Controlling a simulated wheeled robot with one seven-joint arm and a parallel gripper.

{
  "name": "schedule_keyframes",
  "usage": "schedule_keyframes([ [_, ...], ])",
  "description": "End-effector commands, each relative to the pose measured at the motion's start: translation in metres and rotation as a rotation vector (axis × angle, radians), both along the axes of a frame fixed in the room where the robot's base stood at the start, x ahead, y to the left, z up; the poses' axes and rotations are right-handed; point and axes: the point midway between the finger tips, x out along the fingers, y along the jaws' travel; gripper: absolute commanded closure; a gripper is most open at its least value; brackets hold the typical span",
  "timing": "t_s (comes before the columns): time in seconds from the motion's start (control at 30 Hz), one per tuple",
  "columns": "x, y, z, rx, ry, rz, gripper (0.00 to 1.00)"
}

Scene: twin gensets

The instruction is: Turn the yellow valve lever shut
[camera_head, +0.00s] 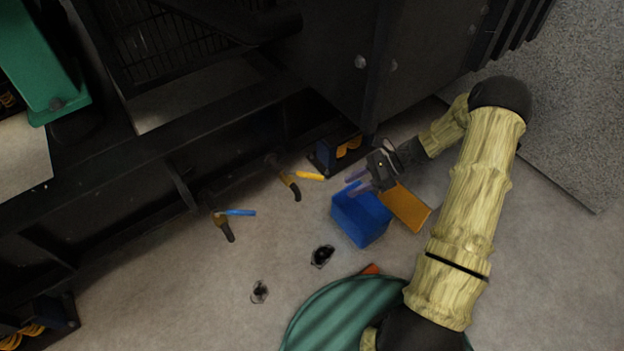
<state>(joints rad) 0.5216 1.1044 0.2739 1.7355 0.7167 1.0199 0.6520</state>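The yellow valve lever (310,176) is a short bar near the middle of the head view. It points right from the top of a dark and brass-coloured valve pipe (287,184) that comes out of the black frame and bends down. My gripper (349,185) is to the right of the lever's free end, with a small gap between them in the picture. Its two purplish fingers are apart and nothing shows between them. The gripper appears above the blue box; its height over the floor is hard to tell.
A similar valve with a blue lever (238,212) is to the left. A blue box (362,222) with an orange flap or panel (407,208) stands below my gripper. The black genset frame (150,210) borders the valves. Dark floor fittings (322,256) lie nearer; pale floor is otherwise open.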

Motion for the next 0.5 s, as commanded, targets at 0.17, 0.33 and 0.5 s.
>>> schedule_keyframes([
  [0.17,0.026,-0.012,-0.05,0.223,0.162,-0.237,0.61],
  [0.33,0.046,-0.03,-0.086,0.441,0.29,-0.433,0.61],
  [0.5,0.056,-0.046,-0.103,0.577,0.354,-0.542,0.61],
])
